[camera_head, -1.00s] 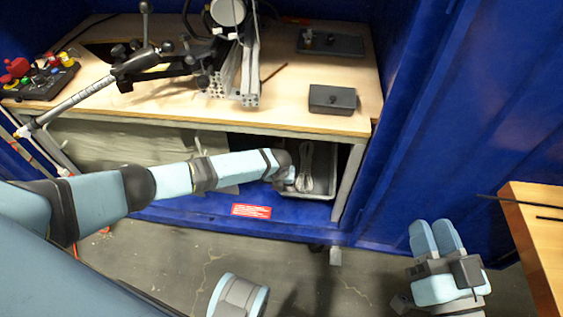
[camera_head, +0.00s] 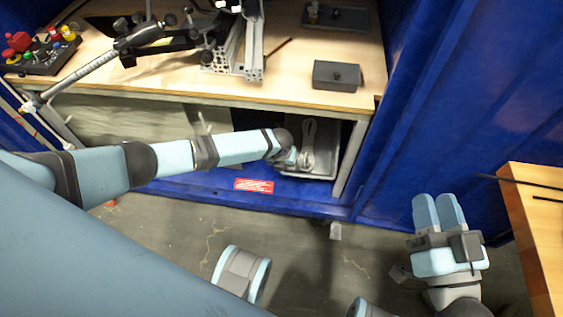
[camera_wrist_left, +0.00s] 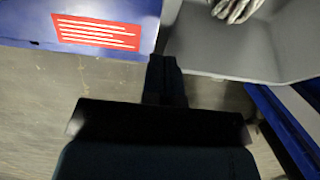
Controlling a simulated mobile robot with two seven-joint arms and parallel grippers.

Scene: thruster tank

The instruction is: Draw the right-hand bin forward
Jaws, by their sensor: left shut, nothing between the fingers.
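The right-hand bin (camera_head: 325,168) is an open grey bin under the workbench, beside its right leg, with a coiled pale cable (camera_head: 307,145) inside. In the left wrist view the bin (camera_wrist_left: 225,58) fills the upper right. My left gripper (camera_head: 289,158) is at the bin's front left part in the head view. In the left wrist view its dark fingers (camera_wrist_left: 163,72) are shut and overlap the bin's left edge; whether they touch it I cannot tell. My right gripper (camera_head: 438,210) is over the floor at the right, apart from the bin; its jaw opening is unclear.
The workbench (camera_head: 290,85) carries a metal stand, a button box (camera_head: 40,50) and a dark lidded box (camera_head: 336,75). Blue walls (camera_head: 440,120) close in on the right. A wooden table (camera_head: 535,225) stands at the far right. The floor before the bench is open.

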